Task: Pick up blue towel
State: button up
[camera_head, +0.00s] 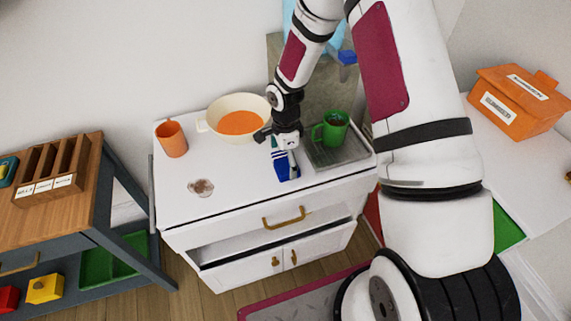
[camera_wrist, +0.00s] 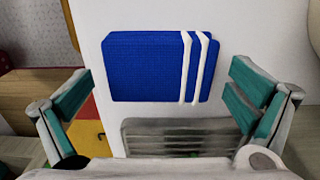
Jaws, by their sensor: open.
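The blue towel (camera_head: 284,166) is a small folded rectangle with white stripes near one end. It lies flat on the white cabinet top (camera_head: 235,185), left of the grey tray. In the wrist view the towel (camera_wrist: 145,68) lies ahead of and between the spread fingers, apart from both. My gripper (camera_head: 282,146) is open and empty, above and just behind the towel in the head view. Its teal-padded fingers (camera_wrist: 160,92) stand wide apart in the wrist view. My gripper hides a little of the towel's far end in the head view.
A green mug (camera_head: 331,129) stands on the grey tray (camera_head: 348,154) close to the right of my gripper. A cream bowl (camera_head: 233,104) with orange contents and an orange cup (camera_head: 172,139) stand behind left. A small round dish (camera_head: 201,188) sits front left. The cabinet top between is clear.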

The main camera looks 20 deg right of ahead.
jog(key=shift+f, duration=0.7)
jog(key=c, duration=1.1)
jog(key=shift+r, duration=0.75)
notch_tip(320, 180, up, 2)
jog(key=shift+w+r, duration=0.1)
jog(key=s+d, duration=0.2)
jog(key=s, duration=0.3)
jog(key=s+d+r, duration=0.1)
jog(key=s+d, duration=0.1)
jog(key=s, duration=0.3)
jog(key=s+d, duration=0.2)
jog(key=s, duration=0.3)
jog(key=shift+r+b, duration=0.2)
jog(key=shift+b, duration=0.15)
